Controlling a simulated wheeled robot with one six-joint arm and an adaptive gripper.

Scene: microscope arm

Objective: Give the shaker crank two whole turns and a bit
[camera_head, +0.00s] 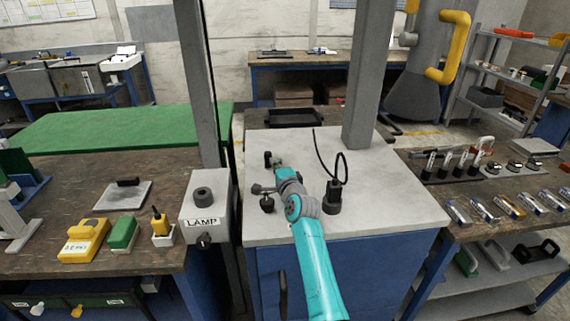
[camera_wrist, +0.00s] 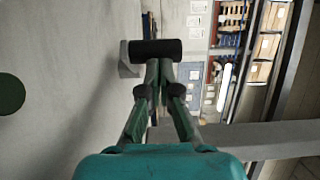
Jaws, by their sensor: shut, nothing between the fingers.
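My gripper (camera_head: 278,166) reaches away from me over the pale-topped bench, and its fingers are together with nothing between them. In the wrist view the closed fingers (camera_wrist: 163,68) come up to a short black cylinder (camera_wrist: 155,48), which lies across in front of the tips. The cylinder looks like the crank's grip, and a grey block (camera_wrist: 128,60) shows beside it. In the head view a small black part (camera_head: 267,157) stands just by the fingertips. I cannot tell whether the fingers touch the cylinder. Most of the crank's arm and hub is hidden.
A black device with a looped cable (camera_head: 333,194) stands right of my arm. A dark knobbed part (camera_head: 267,203) is left of it. A grey post (camera_head: 366,90) rises from the bench (camera_head: 400,205). A LAMP box (camera_head: 205,208) and another post stand left. A black tray (camera_head: 294,118) lies behind.

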